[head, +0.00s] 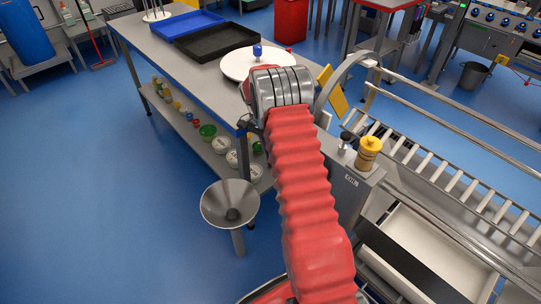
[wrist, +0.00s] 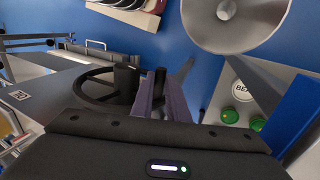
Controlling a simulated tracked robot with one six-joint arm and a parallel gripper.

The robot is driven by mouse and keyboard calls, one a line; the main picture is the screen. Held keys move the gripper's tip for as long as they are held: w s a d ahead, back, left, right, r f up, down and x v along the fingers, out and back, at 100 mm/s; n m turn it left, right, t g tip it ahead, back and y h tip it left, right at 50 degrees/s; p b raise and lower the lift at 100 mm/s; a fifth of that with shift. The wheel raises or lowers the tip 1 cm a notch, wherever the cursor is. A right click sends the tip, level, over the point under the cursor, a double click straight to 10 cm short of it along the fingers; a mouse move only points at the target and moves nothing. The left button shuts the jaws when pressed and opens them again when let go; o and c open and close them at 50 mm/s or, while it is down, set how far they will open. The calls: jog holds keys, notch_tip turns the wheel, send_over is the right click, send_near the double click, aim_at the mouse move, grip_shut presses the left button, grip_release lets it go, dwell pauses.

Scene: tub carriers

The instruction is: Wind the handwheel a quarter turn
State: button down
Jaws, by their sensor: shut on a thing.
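The handwheel shows in the wrist view as a dark spoked ring (wrist: 84,98) with a dark hub, left of my fingers. My own wrist hides the fingers in the head view, and the exact contact is dark and hard to make out.
A steel funnel (head: 230,203) stands left. A workbench (head: 150,45) holds trays and a white disc. The blue floor at left is clear.

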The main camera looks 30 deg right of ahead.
jog(key=shift+w+a+r, duration=0.1)
jog(key=shift+w+a, duration=0.05)
jog(key=shift+w, duration=0.3)
jog(key=c, duration=2)
grip_release()
jog(key=shift+o, duration=1.3)
jog(key=shift+s, duration=0.15)
jog(key=d+v, duration=0.1)
jog(key=v, duration=1.2)
jog(key=shift+a+r, duration=0.25)
jog(key=shift+a, duration=0.2)
jog(key=shift+c, duration=0.4)
